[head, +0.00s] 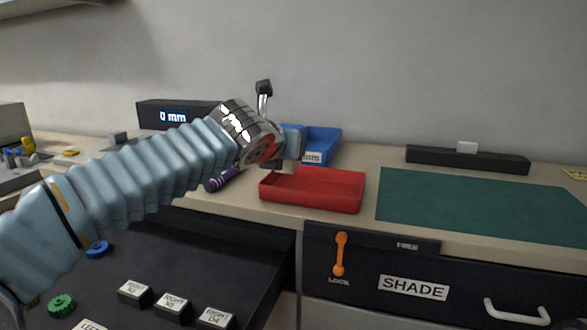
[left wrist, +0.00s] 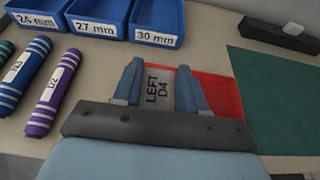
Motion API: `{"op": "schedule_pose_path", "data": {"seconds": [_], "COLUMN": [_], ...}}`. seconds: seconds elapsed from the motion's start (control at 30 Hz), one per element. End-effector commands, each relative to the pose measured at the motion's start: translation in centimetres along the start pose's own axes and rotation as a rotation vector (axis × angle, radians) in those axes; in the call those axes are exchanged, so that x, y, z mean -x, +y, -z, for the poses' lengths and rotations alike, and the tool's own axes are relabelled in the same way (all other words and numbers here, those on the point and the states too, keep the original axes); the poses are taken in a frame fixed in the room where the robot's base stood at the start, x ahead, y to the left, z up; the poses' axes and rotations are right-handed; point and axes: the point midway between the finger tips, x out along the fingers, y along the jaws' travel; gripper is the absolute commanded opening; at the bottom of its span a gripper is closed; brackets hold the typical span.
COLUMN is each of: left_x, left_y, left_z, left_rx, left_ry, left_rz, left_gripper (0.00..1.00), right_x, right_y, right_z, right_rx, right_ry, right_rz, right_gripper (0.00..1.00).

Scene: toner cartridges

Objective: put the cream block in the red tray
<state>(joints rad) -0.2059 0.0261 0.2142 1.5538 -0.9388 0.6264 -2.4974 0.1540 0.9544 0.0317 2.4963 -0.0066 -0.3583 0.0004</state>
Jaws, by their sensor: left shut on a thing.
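My left gripper (head: 290,150) is above the back left part of the red tray (head: 312,204). In the left wrist view, the fingers of my left gripper (left wrist: 160,88) are shut on the cream block (left wrist: 158,92), a pale block marked "LEFT D4". The red tray (left wrist: 222,95) shows behind and to the right of the fingers there. The block seems to be held over or near the tray's left side; its height above the floor is unclear. In the head view the block is mostly hidden by the gripper. My right gripper is not in view.
Blue bins (left wrist: 155,20) stand behind the tray. A purple cylinder (left wrist: 52,93) lies to its left, beside others. A green mat (head: 470,203) is on the right. A black bar (head: 430,155) bears a white piece. An open drawer (head: 200,262) holds several labelled blocks.

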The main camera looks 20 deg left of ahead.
Motion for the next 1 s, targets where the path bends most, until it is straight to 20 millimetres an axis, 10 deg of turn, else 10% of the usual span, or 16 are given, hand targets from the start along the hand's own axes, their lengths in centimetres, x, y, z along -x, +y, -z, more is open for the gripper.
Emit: {"op": "schedule_pose_path", "data": {"seconds": [0.67,0.7,0.83,1.0], "left_x": [-3.2,-3.2,-3.2,-3.2], "left_y": [-0.8,-0.8,-0.8,-0.8], "left_z": [4.1,4.1,4.1,4.1], "left_rx": [0.000,0.000,0.000,0.000], "left_ry": [0.000,0.001,0.001,0.001], "left_rz": [-0.001,-0.001,-0.001,-0.001], "left_gripper": [0.12,0.47,0.67,0.67], "right_x": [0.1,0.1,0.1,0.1], "right_y": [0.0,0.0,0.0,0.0], "right_z": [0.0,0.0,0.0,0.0], "right_rx": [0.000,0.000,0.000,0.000], "right_ry": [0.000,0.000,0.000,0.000], "right_rz": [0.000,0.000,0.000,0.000], "right_gripper": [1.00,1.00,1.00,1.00]}}
